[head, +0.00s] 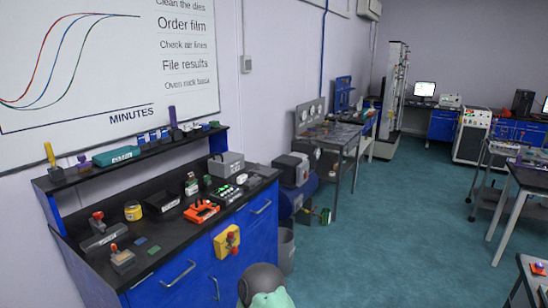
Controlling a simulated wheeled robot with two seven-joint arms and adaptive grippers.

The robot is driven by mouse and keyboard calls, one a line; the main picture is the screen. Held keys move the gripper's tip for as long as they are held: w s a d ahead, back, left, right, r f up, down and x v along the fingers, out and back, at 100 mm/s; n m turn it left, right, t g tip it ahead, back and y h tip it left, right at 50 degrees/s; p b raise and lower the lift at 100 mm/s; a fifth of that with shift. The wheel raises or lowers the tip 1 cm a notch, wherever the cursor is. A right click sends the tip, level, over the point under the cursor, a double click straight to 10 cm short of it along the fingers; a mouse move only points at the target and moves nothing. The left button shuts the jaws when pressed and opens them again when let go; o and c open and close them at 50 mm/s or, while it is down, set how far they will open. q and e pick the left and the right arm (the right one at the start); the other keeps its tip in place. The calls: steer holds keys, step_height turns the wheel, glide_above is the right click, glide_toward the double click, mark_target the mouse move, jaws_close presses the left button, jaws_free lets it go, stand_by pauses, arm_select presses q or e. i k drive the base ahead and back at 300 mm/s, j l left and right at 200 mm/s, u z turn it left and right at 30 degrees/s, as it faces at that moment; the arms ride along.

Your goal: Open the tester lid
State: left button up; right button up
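No tester can be made out for certain in the head view, and no lid can be told apart. A grey boxy device (227,164) sits at the right end of the near black bench. A white-and-dark floor cabinet (472,135) stands far off at the back right; its details are too small to read. Neither of my grippers is in view.
A blue bench with a black top (150,228) and raised shelf fills the left. An orange device (201,211) lies on it. A grey bin (286,249) and a blue machine (292,190) stand beyond its end. Green floor (405,215) is open through the middle.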

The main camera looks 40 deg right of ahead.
mark_target(226, 154)
steer(key=z, duration=1.05)
steer(key=u, duration=0.55)
steer(key=i+l+u, duration=0.2)
steer(key=l+u, duration=0.7)
steer(key=l, duration=0.2)
steer(key=l+u, duration=0.45)
steer(key=l, duration=0.2)
steer(key=i, duration=0.05)
